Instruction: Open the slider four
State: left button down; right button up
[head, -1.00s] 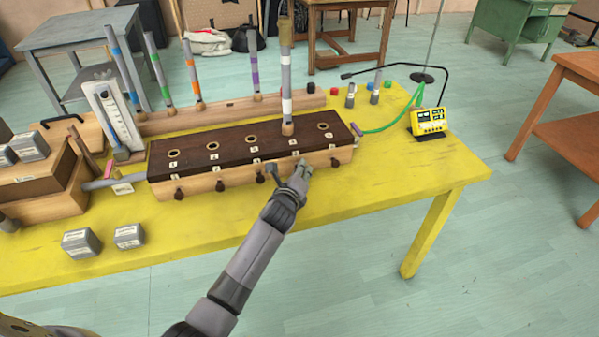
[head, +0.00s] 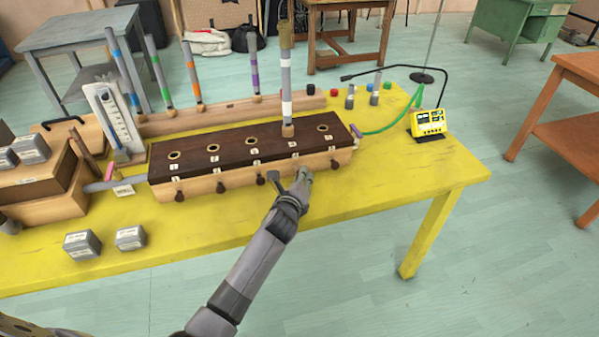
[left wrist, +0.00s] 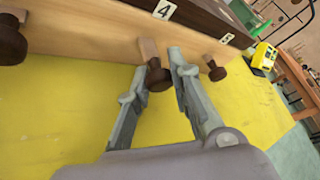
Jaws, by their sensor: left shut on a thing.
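The slider four knob (left wrist: 158,76) is a dark brown turned knob on a pale wooden stem (left wrist: 149,50), below the "4" label (left wrist: 163,9) in the left wrist view. The stem sticks out from the front of the wooden chest (head: 238,178). My left gripper (left wrist: 159,66) is shut on the knob, one finger on each side. In the head view the left gripper (head: 303,181) is at the chest's front and hides the knob. My right gripper is not in view.
A tall grey tube (head: 286,75) stands upright in the chest's fourth hole. Other knobs flank slider four, with slider five's knob (left wrist: 217,71) close to the right finger. Grey blocks (head: 82,244) sit at the left. The yellow table (head: 400,185) is clear at front right.

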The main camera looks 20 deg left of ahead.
pick_arm(q)
jog(key=shift+s+d, duration=0.35)
jog(key=shift+s, duration=0.15)
jog(key=c, duration=1.4)
grip_release()
jog(key=shift+c, duration=0.2)
jog(key=v, duration=1.2)
